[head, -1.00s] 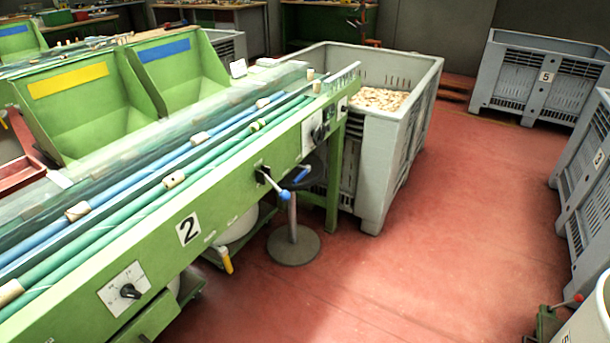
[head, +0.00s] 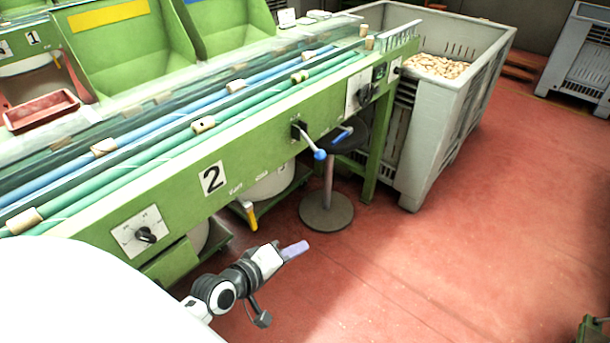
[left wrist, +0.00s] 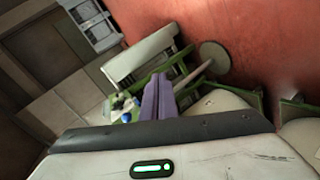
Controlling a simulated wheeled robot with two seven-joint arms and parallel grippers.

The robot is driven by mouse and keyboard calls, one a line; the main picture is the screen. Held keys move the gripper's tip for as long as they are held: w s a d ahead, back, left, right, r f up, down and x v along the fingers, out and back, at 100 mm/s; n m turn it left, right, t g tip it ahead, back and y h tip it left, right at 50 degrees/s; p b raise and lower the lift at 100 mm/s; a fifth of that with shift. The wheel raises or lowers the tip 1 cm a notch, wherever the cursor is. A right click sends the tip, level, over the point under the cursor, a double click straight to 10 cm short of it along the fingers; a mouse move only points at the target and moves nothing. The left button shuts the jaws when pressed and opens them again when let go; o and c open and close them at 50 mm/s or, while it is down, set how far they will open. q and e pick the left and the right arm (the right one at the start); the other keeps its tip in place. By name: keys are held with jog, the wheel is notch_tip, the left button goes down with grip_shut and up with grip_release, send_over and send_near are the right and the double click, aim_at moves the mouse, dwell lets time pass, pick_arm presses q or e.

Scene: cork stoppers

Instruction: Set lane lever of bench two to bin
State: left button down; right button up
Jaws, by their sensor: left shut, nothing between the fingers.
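The lane lever (head: 309,143) is on the front of green bench two (head: 165,210), to the right of its "2" plate (head: 212,179). It has a black pivot, a pale shaft pointing down and right, and a blue knob (head: 320,155). My left gripper (head: 302,246) is shut and empty, with pale purple fingers. It is in front of the bench, below and apart from the knob in the head view. In the left wrist view, a blue knob (left wrist: 126,117) shows left of the shut fingers (left wrist: 158,98). The small labels near the lever are unreadable. My right gripper is not in view.
A yellow-handled part (head: 250,215) hangs below the bench. A grey bin (head: 430,150) of corks stands at the bench's end.

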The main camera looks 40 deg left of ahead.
aim_at(313, 146)
pick_arm(q)
jog(key=w+a+r+n+t+y+b, duration=0.1)
jog(key=w+a+r+n, duration=0.2)
jog(key=a+n, duration=0.3)
jog(key=w+a+r+n+t+y+b, duration=0.1)
jog(key=w+a+r+n+t, duration=0.1)
jog(key=a+n, duration=0.4)
notch_tip(313, 146, up, 3)
jog(key=shift+w+a+f+n+y+b, duration=0.1)
jog(key=shift+w+a+n+y+b, duration=0.25)
jog(key=shift+w+n, duration=0.35)
jog(key=shift+w, duration=0.2)
jog(key=w+d, duration=0.1)
jog(key=w, duration=1)
jog(key=shift+d+r, duration=0.25)
jog(key=shift+d, duration=0.15)
jog(key=shift+w, duration=0.1)
